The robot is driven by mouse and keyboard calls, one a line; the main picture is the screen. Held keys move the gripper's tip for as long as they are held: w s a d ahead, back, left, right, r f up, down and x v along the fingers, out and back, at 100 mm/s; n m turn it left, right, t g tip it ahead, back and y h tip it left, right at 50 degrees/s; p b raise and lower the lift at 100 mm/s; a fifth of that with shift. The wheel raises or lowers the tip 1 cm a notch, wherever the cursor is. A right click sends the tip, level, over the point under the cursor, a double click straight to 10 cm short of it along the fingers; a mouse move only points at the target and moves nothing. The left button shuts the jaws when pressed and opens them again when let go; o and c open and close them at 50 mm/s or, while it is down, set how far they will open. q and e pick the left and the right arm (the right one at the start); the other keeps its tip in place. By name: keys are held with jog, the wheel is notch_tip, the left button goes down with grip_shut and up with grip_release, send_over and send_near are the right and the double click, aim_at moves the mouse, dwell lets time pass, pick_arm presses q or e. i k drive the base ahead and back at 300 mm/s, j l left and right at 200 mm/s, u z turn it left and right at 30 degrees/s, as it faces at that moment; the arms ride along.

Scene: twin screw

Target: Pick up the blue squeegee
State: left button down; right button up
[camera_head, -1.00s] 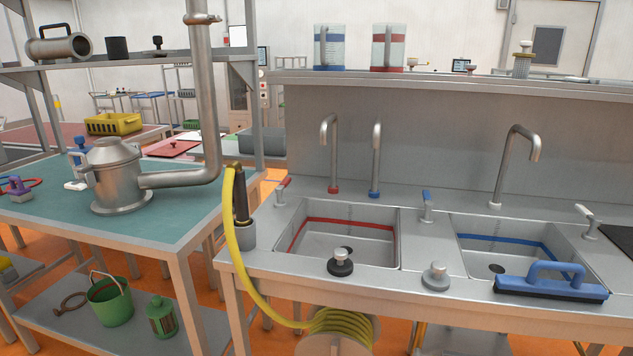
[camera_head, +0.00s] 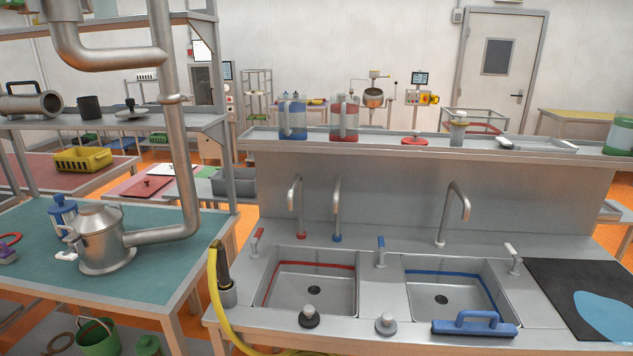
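The blue squeegee (camera_head: 474,325) lies at the front edge of the steel sink counter, just in front of the right basin. Its raised blue handle loops above a long blue body, set roughly left to right. Nothing covers it. Neither of my grippers shows in the head view.
The sink counter (camera_head: 365,336) has a red-lined basin (camera_head: 312,288) and a blue-lined basin (camera_head: 447,294). Two knobs, one dark (camera_head: 309,316) and one grey (camera_head: 386,323), stand left of the squeegee. A black mat (camera_head: 560,290) lies right. A yellow hose (camera_head: 214,295) hangs at left.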

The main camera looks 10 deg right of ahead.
aim_at(493, 330)
jog(key=z, duration=1.4)
jog(key=i+j, duration=0.1)
